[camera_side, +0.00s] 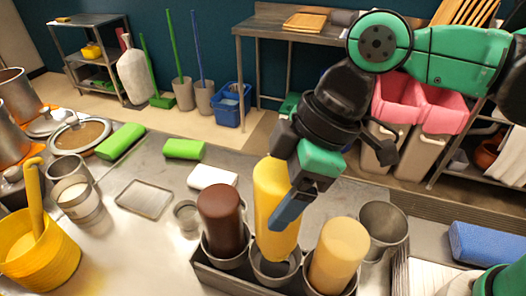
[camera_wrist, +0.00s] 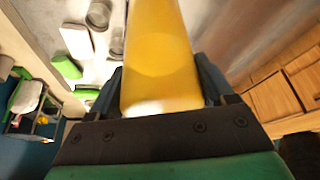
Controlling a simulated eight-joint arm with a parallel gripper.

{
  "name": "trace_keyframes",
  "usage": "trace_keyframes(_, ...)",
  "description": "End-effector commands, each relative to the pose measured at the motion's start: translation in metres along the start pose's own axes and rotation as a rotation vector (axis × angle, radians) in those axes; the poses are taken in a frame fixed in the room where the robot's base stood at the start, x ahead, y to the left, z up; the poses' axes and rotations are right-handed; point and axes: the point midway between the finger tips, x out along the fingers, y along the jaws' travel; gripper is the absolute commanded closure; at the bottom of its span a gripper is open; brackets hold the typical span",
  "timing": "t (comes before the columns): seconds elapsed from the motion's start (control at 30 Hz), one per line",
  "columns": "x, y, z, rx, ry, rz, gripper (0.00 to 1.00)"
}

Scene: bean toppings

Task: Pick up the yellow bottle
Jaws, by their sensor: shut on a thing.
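The yellow bottle (camera_side: 271,195) stands nearly upright over the middle cup (camera_side: 275,268) of a dark metal holder. Its top is higher than the bottles on either side. Its lower end is at the cup's mouth; I cannot tell how far inside it is. My gripper (camera_side: 278,213) is shut on the bottle's side, with one blue finger across its right side. In the wrist view the bottle (camera_wrist: 160,50) runs up the middle between the two fingers of my gripper (camera_wrist: 160,80).
A brown bottle (camera_side: 221,212) stands in the left cup and a tan bottle (camera_side: 340,250) in the right cup, both close by. An empty metal cup (camera_side: 384,224) is at the right. A yellow pot (camera_side: 38,255) with a handle stands far left.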

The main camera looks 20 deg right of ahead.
Motion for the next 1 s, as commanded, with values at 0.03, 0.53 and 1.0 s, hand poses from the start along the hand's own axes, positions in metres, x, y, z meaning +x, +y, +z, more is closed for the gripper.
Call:
trace_keyframes(0.03, -0.012, -0.001, -0.004, 0.000, 0.000, 0.000, 0.40)
trace_keyframes(0.53, -0.103, 0.000, -0.043, 0.000, 0.000, 0.000, 0.40)
trace_keyframes(1.0, -0.113, 0.000, -0.046, 0.000, 0.000, 0.000, 0.40)
